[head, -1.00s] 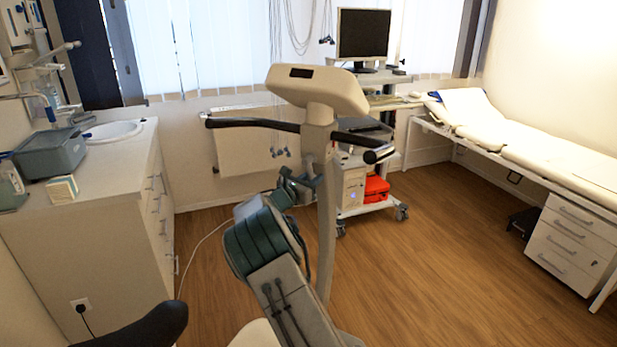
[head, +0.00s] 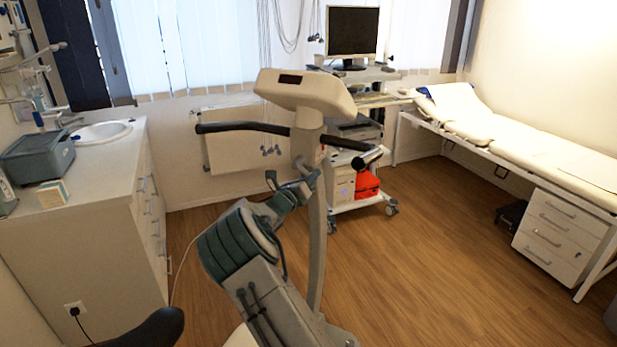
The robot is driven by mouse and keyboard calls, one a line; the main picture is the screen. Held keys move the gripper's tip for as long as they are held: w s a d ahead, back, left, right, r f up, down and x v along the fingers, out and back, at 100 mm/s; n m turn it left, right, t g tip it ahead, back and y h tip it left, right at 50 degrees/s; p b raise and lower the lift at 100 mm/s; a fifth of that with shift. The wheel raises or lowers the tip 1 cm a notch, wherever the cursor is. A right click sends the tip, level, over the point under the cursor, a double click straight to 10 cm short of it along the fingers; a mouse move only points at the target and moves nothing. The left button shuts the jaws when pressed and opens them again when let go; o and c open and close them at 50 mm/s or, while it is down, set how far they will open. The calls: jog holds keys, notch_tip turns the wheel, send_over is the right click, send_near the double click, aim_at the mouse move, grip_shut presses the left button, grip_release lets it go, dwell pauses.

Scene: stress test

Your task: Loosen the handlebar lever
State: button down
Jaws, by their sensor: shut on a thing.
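The exercise bike's upright post (head: 316,235) stands in the middle of the head view. It carries a cream console (head: 305,92) and dark handlebars (head: 245,128), with the right grip (head: 367,158) ending in a pale tip. My gripper (head: 306,183) is at the post, below the handlebars, on the post's left side. It is shut on the handlebar lever there. The lever itself is too small and too covered by my gripper to make out. My arm reaches up to it from the bottom of the view.
A dark bike saddle (head: 145,330) is at the bottom left. A counter with a sink (head: 103,132) stands left, a radiator (head: 235,145) behind. A wheeled cart (head: 350,185) is behind the bike, a couch (head: 530,145) at right. The wooden floor (head: 440,265) right of the bike is clear.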

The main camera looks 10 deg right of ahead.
dwell(0.3)
jog(key=c, duration=1.2)
grip_release()
jog(key=b+v, duration=0.2)
jog(key=v, duration=1.2)
jog(key=shift+w+b, duration=0.1)
jog(key=shift+b, duration=0.3)
